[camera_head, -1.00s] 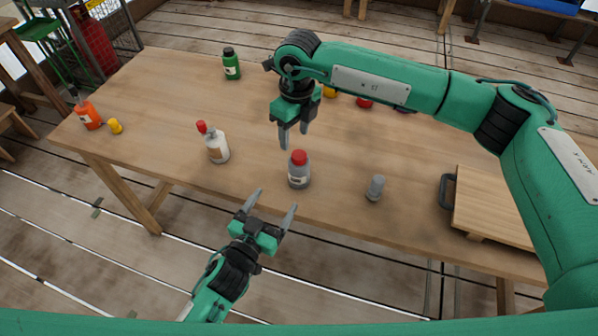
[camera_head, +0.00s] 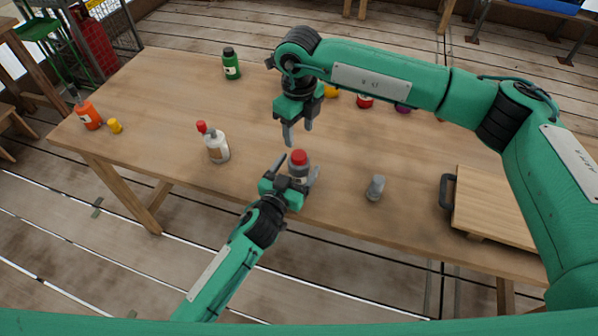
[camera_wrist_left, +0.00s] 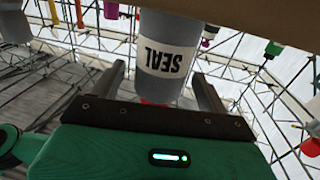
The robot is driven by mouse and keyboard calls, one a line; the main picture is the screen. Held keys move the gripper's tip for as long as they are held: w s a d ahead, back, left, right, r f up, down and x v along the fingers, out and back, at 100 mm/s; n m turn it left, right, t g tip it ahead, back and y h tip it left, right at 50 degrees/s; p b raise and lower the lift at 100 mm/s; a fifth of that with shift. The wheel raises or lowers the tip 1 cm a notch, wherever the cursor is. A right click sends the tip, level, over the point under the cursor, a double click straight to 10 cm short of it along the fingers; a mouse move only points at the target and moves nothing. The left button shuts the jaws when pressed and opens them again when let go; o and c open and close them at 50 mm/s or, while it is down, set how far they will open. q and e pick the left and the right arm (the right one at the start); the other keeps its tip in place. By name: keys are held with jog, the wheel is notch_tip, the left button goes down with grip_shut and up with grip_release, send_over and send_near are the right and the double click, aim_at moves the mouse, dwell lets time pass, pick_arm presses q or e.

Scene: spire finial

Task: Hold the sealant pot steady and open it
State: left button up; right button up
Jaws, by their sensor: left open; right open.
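The sealant pot (camera_head: 299,158), grey with a red cap, stands upright near the front edge of the table. In the left wrist view the pot (camera_wrist_left: 166,60) appears inverted, with its white SEAL label facing the camera. My left gripper (camera_head: 297,167) is open, with one finger on each side of the pot's body; I cannot tell whether either touches it. Its fingers also flank the pot in the left wrist view (camera_wrist_left: 162,82). My right gripper (camera_head: 299,135) is open and empty, pointing down above and behind the red cap. The pot's lower part is partly hidden by my left gripper.
A white bottle with a red tip (camera_head: 216,147) stands left of the pot. A small grey item (camera_head: 375,188) stands to its right. A wooden board with a dark handle (camera_head: 495,208) lies farther right. A green bottle (camera_head: 231,66) and several coloured containers stand toward the back.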

aim_at(299, 155)
pick_arm(q)
jog(key=shift+w+d, duration=0.3)
jog(key=shift+w, duration=0.3)
grip_shut()
pick_arm(e)
jog(key=m, duration=0.8)
jog(key=shift+m, duration=0.3)
jog(key=m, duration=0.9)
jog(key=shift+f+m, duration=0.3)
jog(key=shift+f, duration=3.7)
